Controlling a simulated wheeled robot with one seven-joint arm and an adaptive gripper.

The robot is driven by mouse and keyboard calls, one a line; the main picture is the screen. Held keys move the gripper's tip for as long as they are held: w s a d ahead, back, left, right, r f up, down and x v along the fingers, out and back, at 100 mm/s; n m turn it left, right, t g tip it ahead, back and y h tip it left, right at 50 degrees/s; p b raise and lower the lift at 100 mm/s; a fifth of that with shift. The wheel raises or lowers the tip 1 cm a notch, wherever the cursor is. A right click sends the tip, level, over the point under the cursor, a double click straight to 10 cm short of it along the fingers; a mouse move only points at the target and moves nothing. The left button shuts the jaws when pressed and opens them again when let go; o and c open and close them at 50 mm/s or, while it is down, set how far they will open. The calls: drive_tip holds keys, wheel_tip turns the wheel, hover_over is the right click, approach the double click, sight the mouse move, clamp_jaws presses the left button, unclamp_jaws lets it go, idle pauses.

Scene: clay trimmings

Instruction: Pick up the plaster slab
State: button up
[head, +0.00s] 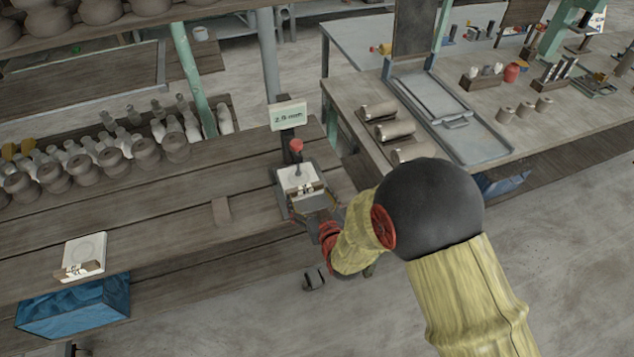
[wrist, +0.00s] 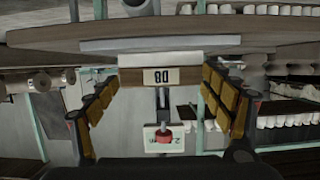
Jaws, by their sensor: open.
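A white plaster slab (head: 299,178) with a small tag on its front edge sits on a dark gauge stand (head: 284,203) with a red knob, near the table's right end. In the wrist view, the pale slab edge (wrist: 135,60) and its dark-marked tag (wrist: 160,77) show between the fingers. My gripper (head: 312,205) is at the front of the stand. In the wrist view, my gripper (wrist: 162,88) is open, with a finger on either side of the slab. I cannot tell whether they touch it. A second white slab (head: 88,247) with a round mark lies at the left.
A sign reading about 2.5 mm (head: 288,115) stands behind the stand. A small brown block (head: 221,210) lies left of it on the wooden table (head: 160,230). Several bottles and pots line the table's back. A grey workbench (head: 350,95) with rolls and trays stands at right.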

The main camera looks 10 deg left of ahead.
sight(302, 183)
drive_tip(key=o, duration=0.4)
drive_tip(key=x, duration=0.2)
drive_tip(key=shift+w+a+b, duration=0.2)
drive_tip(key=shift+w+b, duration=0.05)
drive_tip(key=shift+b, duration=0.05)
drive_tip(key=b+x, duration=0.1)
drive_tip(key=x, duration=0.4)
drive_tip(key=shift+r+b, duration=0.15)
drive_tip(key=shift+b, duration=0.2)
drive_tip(key=shift+r, duration=0.1)
drive_tip(key=c, duration=1.1)
drive_tip(key=shift+c, duration=0.7)
drive_tip(key=shift+c, duration=0.8)
